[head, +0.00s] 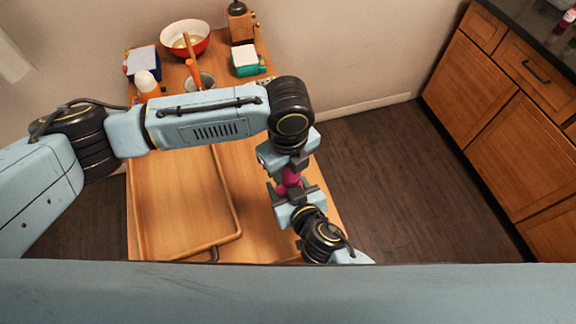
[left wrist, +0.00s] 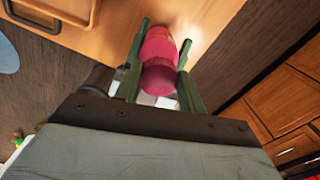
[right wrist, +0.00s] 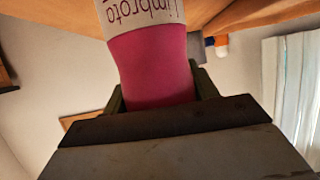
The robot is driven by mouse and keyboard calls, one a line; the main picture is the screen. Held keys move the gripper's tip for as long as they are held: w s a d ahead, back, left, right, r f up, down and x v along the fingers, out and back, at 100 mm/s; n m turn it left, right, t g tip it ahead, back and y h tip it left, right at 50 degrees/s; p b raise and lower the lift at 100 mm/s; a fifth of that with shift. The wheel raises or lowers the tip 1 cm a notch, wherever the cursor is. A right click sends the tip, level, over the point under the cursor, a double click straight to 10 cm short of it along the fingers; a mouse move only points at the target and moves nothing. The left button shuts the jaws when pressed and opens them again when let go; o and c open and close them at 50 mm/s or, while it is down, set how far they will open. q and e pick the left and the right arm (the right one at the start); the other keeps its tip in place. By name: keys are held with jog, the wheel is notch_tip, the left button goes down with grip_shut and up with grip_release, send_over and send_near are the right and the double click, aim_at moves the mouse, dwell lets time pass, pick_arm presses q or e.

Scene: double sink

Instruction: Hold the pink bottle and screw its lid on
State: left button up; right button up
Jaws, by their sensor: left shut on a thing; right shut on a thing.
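The pink bottle (head: 289,180) is between my two grippers over the right side of the wooden table in the head view. My left gripper (head: 290,168) comes from above and is shut on its darker pink lid (left wrist: 158,77). My right gripper (head: 290,190) comes from below, facing it, and is shut on the pink body of the bottle (right wrist: 150,62). A white label with lettering shows on the bottle in the right wrist view. The grippers hide most of the bottle in the head view. I cannot tell how tightly the lid sits on the neck.
A wooden tray (head: 232,205) lies on the table (head: 262,165) left of the grippers. A red bowl (head: 172,50), a metal pot (head: 207,80), a white-and-green sponge (head: 245,68) and a wooden grinder (head: 240,28) stand at the back. Wooden cabinets (head: 490,90) stand right, with open floor between.

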pick_arm(q)
jog(key=shift+s+f, duration=0.1)
jog(key=shift+f, duration=0.3)
jog(key=shift+f, duration=0.1)
pick_arm(e)
grip_shut()
pick_arm(q)
jog(key=m, duration=0.4)
jog(key=shift+d, duration=0.1)
jog(key=m, duration=0.5)
jog(key=shift+d+m, duration=0.15)
jog(key=shift+m, duration=0.25)
jog(key=o, duration=0.9)
jog(key=shift+o, duration=0.2)
